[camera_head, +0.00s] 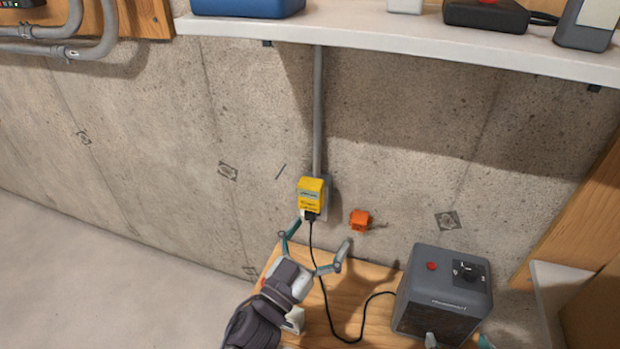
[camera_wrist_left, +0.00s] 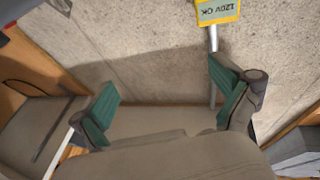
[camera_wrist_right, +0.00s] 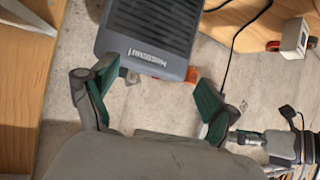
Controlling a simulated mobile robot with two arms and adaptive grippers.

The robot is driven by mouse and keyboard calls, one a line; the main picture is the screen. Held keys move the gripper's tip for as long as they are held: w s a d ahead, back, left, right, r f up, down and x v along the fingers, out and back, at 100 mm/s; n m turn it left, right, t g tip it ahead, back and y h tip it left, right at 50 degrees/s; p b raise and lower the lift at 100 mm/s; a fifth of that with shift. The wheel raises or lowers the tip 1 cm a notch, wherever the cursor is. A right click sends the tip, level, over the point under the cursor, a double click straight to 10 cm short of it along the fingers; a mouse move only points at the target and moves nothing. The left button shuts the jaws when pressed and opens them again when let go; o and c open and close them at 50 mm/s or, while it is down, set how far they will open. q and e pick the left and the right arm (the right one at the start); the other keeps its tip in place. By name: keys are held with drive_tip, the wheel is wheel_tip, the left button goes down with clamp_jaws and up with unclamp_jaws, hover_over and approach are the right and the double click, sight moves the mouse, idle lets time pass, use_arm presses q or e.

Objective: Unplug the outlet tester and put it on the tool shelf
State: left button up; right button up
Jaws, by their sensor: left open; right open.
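The yellow outlet tester (camera_head: 312,190) sits at the wall outlet (camera_head: 325,203) below a grey conduit. In the left wrist view the tester (camera_wrist_left: 217,11) shows a display reading "120V OK". A black plug (camera_head: 310,216) is at its lower edge, with a black cord hanging down. My left gripper (camera_head: 320,243) is open and empty, just below and in front of the tester, apart from it. My right gripper (camera_wrist_right: 152,85) is open and empty near the grey heater (camera_head: 443,290); its fingertips barely show in the head view. The light-coloured shelf (camera_head: 400,38) runs above the outlet.
The heater stands on a wooden bench top (camera_head: 335,300); the black cord (camera_head: 345,338) curves to it. A small orange thing (camera_head: 359,219) is right of the outlet. A blue box (camera_head: 247,7) and black case (camera_head: 486,15) are on the shelf, with free room between them.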

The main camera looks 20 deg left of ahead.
sight(308, 207)
use_arm(q)
drive_tip(key=w+a+f+n+g+y+p, duration=0.2)
drive_tip(key=w+a+f+n+y, duration=0.1)
drive_tip(key=a+f+y, duration=0.2)
drive_tip(key=shift+a+y, duration=0.4)
drive_tip(key=shift+a, duration=0.1)
use_arm(e)
drive_tip(key=s+d+f+g+h, duration=0.1)
drive_tip(key=s+d+f+g, duration=0.1)
drive_tip(key=s+g, duration=0.2)
drive_tip(key=s+d+f+g+h, duration=0.1)
drive_tip(key=s+d+f+g, duration=0.1)
drive_tip(key=s, duration=0.6)
drive_tip(key=shift+s+f+g, duration=0.15)
drive_tip(key=shift+f+g, duration=0.55)
drive_tip(key=shift+g, duration=0.3)
use_arm(q)
drive_tip(key=shift+w+p, duration=0.15)
drive_tip(key=shift+p, duration=0.15)
use_arm(e)
drive_tip(key=shift+d, duration=0.1)
use_arm(q)
drive_tip(key=shift+w+d, duration=0.15)
drive_tip(key=shift+w, duration=4.25)
use_arm(e)
drive_tip(key=shift+r, duration=0.1)
